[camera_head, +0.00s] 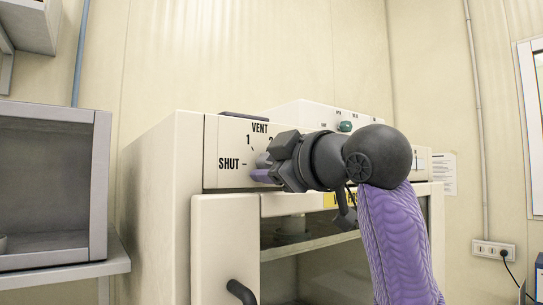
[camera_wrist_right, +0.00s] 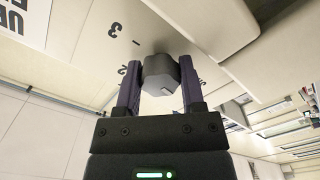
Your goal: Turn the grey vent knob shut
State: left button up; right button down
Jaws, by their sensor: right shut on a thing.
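The grey vent knob (camera_wrist_right: 159,72) sits on the panel between the two purple fingers of my right gripper (camera_wrist_right: 158,78) in the right wrist view. The fingers are closed on its sides. In the head view, my right gripper (camera_head: 264,168) reaches the dial from the right and hides most of it. A bit of the grey knob (camera_head: 262,160) shows beside a purple finger. The labels VENT, 1 and SHUT show on the panel (camera_head: 225,142); the wrist view shows the numbers 3 and 2. A small pale mark is on the knob, but I cannot tell which label it points to. My left gripper is out of view.
The cream machine (camera_head: 160,190) has a door with a dark handle (camera_head: 241,292) below the panel. A green knob (camera_head: 345,126) sits higher, behind my arm. A grey open cabinet (camera_head: 45,185) stands at the left. A wall socket (camera_head: 493,250) is at the right.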

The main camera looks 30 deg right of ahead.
jog(key=shift+n+p, duration=0.4)
jog(key=shift+n, duration=0.5)
jog(key=shift+f, duration=0.1)
jog(key=shift+c, duration=1)
grip_release()
jog(key=s+b, duration=0.2)
jog(key=s, duration=0.8)
jog(key=shift+d, duration=0.4)
